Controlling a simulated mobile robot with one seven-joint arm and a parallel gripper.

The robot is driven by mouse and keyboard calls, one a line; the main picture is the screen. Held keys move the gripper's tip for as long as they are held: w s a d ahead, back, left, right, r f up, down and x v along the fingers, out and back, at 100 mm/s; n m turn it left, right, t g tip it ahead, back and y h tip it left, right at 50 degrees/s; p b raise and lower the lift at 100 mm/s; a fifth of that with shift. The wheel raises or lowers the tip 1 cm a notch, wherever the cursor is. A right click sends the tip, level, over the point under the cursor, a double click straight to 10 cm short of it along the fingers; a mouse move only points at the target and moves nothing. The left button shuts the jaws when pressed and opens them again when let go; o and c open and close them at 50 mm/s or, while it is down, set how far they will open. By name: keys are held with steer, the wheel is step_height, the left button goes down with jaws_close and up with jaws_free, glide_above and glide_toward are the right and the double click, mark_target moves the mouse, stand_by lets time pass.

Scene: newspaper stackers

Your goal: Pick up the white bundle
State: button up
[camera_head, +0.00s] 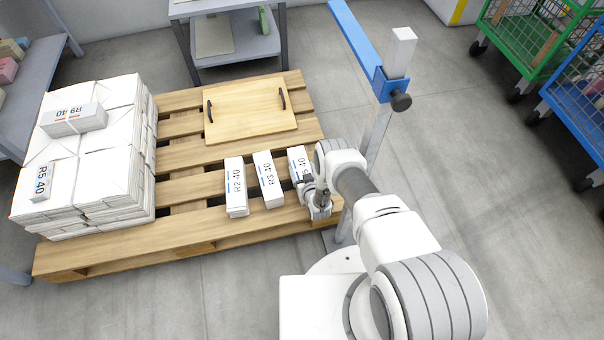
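Three small white bundles lie in a row on the wooden pallet (70,255): one marked R2 40 (235,190), one marked R3 40 (268,185), and a rightmost one whose label ends in 40 (297,158). My gripper (314,203) is at the near end of the rightmost bundle and covers part of it. Whether the fingers touch or hold that bundle, and how far apart they are, cannot be made out. Two more white bundles, marked R9 40 (74,120) and R5 40 (41,182), lie on the large white stack (110,170) at the left.
A wooden board with dark handles (245,112) lies on the pallet behind the row. A metal post with a blue bar (366,45) stands right of the pallet, close to my arm. Grey tables are at the back and left. Green (530,45) and blue wire carts (585,110) stand right.

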jaws_close()
steer(key=shift+w+r, duration=0.1)
steer(key=shift+w, duration=0.05)
steer(key=shift+r, duration=0.1)
steer(key=shift+r, duration=0.2)
